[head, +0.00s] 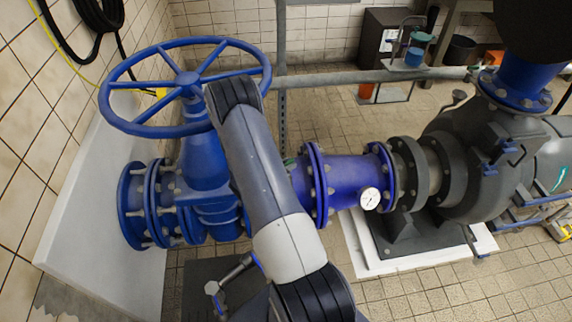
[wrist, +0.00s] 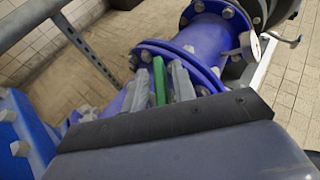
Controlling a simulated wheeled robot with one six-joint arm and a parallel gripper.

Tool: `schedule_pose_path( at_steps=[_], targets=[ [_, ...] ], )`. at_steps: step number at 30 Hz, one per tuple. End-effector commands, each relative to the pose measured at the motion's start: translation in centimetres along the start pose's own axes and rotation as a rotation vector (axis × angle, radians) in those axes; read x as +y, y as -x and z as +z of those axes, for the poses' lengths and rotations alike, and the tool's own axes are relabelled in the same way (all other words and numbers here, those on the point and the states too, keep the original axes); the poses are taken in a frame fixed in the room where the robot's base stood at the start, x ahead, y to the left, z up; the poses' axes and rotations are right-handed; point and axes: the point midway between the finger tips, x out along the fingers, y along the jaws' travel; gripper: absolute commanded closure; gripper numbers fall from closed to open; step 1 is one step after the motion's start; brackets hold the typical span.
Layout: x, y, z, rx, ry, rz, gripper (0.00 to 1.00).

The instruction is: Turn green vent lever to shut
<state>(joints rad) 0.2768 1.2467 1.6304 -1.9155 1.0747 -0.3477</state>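The green vent lever (wrist: 160,79) shows in the wrist view as a narrow upright green bar in front of a blue pipe flange. The two grey fingers of my gripper (wrist: 159,84) stand on either side of it, very close. I cannot tell whether both fingers touch it. In the head view only a small bit of green shows beside my arm, at the blue flange (head: 318,185); my arm hides the rest of the lever and my gripper.
A blue handwheel (head: 188,84) on a blue valve stands left of my arm. A blue pipe with a white gauge (head: 370,198) runs right to a grey pump (head: 480,150). A grey rail (head: 350,78) crosses behind.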

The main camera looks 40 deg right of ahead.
Motion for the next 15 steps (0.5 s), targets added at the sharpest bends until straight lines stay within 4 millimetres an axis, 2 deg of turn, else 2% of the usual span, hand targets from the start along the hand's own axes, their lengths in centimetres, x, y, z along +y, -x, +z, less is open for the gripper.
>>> schedule_pose_path(
  at_steps=[1,9,15],
  targets=[
    [0.00,0.02,0.00,0.000,0.000,0.000,0.79],
    [0.00,0.03,0.01,0.000,0.000,0.000,1.00],
    [0.00,0.03,0.00,0.000,-0.001,-0.001,1.00]
  ],
)
